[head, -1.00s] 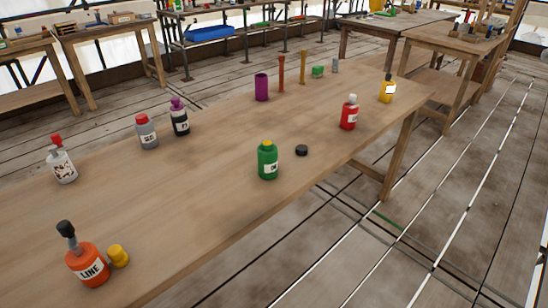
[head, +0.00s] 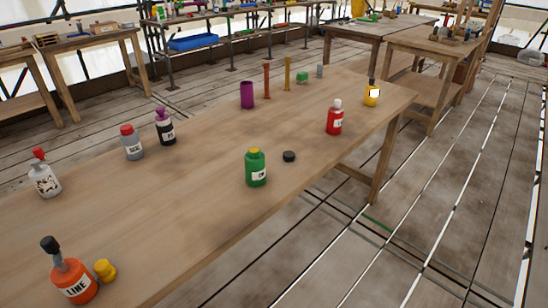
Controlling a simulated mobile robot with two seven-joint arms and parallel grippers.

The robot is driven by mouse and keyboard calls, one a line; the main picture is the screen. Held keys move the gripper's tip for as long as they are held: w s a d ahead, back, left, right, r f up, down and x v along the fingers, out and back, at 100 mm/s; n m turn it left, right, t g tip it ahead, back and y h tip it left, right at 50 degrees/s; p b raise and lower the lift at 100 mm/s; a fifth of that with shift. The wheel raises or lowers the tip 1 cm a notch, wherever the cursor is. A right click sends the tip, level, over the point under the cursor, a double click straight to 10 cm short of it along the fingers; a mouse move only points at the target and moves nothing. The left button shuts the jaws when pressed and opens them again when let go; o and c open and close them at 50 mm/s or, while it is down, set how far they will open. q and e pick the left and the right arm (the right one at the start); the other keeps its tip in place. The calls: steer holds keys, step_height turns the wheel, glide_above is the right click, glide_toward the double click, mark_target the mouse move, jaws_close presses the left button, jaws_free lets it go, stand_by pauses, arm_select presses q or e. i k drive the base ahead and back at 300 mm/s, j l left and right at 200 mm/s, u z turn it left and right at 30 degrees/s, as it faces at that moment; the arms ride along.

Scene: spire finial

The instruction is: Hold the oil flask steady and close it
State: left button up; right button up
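A green flask (head: 256,170) with a yellow top and a small white label stands upright near the table's front edge; its label is too small to read surely. A loose black cap (head: 289,156) lies just right of it, apart from it. An orange flask (head: 70,284) marked LINE, with a dark top, stands at the lower left. A yellow cap (head: 105,271) is close beside it on the right. Which flask is the oil flask is not certain from the labels. Neither of my grippers is in view.
The wooden table (head: 170,210) also bears a white bottle (head: 45,181), grey bottle (head: 132,147), black bottle (head: 165,131), red bottle (head: 334,121), yellow bottle (head: 371,96) and purple cylinder (head: 247,95). The table's middle is clear. Open floor lies to the right.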

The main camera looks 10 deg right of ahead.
mark_target(255, 159)
steer(key=l+u, duration=0.1)
steer(key=u, duration=1)
steer(key=l+u, duration=0.65)
steer(key=u, duration=0.2)
steer(key=k+l+u, duration=0.1)
steer(key=l+u, duration=0.15)
steer(key=k+l+u, duration=0.15)
steer(key=l+u, duration=0.15)
steer(key=l, duration=0.15)
steer(key=k+l+u, duration=0.15)
steer(key=l, duration=0.2)
steer(key=k+l+u, duration=0.2)
steer(key=k+l, duration=0.35)
steer(key=l, duration=0.15)
steer(key=k+l, duration=0.4)
steer(key=l, duration=0.15)
steer(key=k+l+u, duration=0.1)
steer(key=k+l, duration=0.25)
steer(key=l, duration=0.15)
steer(key=i, duration=0.25)
